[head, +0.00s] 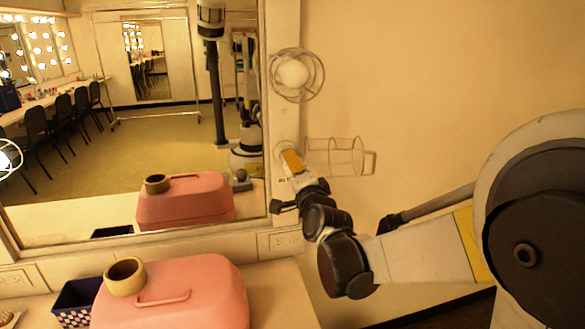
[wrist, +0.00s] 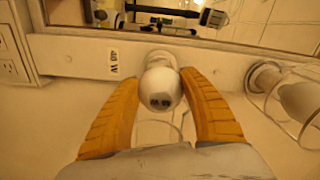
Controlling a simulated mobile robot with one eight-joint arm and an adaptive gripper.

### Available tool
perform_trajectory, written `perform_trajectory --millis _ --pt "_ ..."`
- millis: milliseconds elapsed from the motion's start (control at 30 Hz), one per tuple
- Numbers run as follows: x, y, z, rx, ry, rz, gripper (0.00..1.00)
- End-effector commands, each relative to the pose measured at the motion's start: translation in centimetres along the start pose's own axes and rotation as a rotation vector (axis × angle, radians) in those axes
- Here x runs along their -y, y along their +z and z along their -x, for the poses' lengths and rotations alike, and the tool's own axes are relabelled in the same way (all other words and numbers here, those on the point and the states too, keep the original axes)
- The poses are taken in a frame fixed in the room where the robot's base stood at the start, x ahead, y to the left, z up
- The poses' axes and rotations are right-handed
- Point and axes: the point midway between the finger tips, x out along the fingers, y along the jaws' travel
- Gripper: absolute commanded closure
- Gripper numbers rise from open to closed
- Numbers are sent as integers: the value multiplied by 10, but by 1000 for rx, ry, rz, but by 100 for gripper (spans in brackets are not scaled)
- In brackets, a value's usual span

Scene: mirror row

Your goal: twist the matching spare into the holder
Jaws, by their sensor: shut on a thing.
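A round white bulb (wrist: 160,90) is between the orange fingers of my gripper (head: 291,160) in the wrist view, and the fingers are shut on it. Its far end meets the pale holder (wrist: 159,58) on the mirror's frame; whether it is seated cannot be told. A label reading "40 W" (wrist: 114,63) is on the frame left of the holder. In the head view my gripper hides the bulb and most of the holder. A wire cage (head: 340,155) stands out from the wall right of my gripper.
Another bulb (head: 292,73) sits in a wire cage above. The mirror (head: 165,120) is left of my gripper. A pink case (head: 205,290), a tape roll (head: 125,264) and a dark blue basket (head: 75,297) are on the counter. Wall outlets (head: 288,241) are below.

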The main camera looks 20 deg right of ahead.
Motion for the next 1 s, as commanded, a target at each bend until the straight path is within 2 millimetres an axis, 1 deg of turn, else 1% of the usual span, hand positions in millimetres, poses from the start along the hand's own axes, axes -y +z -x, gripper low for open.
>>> perform_trajectory --millis 100,167,200,233,267,300,567,667,767,867,1000 --pt "0 0 0 -1 0 -25 72" --pt "1 0 0 -1 -1 -111 72" --pt "1 0 0 -1 -1 -188 72" --pt "1 0 0 -1 -1 -174 41" --pt "1 0 0 -1 -1 -171 32" --pt "1 0 0 -1 -1 -170 25" --pt "1 0 0 -1 -1 -168 25" --pt "1 0 5 -1 -1 -168 25" --pt "1 0 19 -1 -1 -168 25" --pt "1 0 40 -1 -1 -168 25" --pt "1 0 73 -1 -1 -168 25"
